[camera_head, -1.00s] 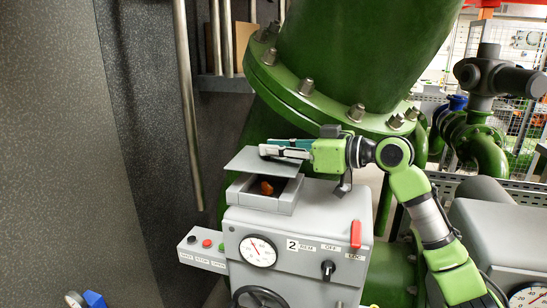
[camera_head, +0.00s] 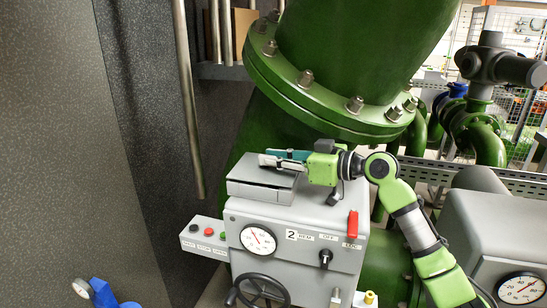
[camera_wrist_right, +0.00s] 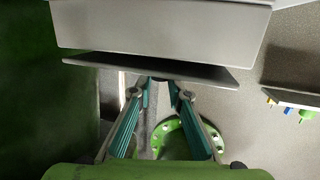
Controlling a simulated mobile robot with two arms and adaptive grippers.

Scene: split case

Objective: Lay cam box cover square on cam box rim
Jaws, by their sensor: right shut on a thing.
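The cam box cover (camera_head: 252,174) is a flat grey plate over the open top of the grey cam box (camera_head: 258,192), on top of the actuator housing. My right gripper (camera_head: 272,159) is shut on the cover from the right. In the right wrist view the cover (camera_wrist_right: 150,68) shows edge-on, close to the box wall (camera_wrist_right: 160,28), with a thin dark gap between them. The cover looks slightly tilted there. Whether any part of it touches the rim, I cannot tell. The box's inside is hidden. My left gripper is not in view.
The actuator housing (camera_head: 290,230) carries a gauge (camera_head: 258,240), a red lever (camera_head: 352,224), a black knob (camera_head: 326,258) and a handwheel (camera_head: 258,293). A push-button box (camera_head: 204,238) sticks out at its left. A large green flanged pipe (camera_head: 340,60) rises close behind.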

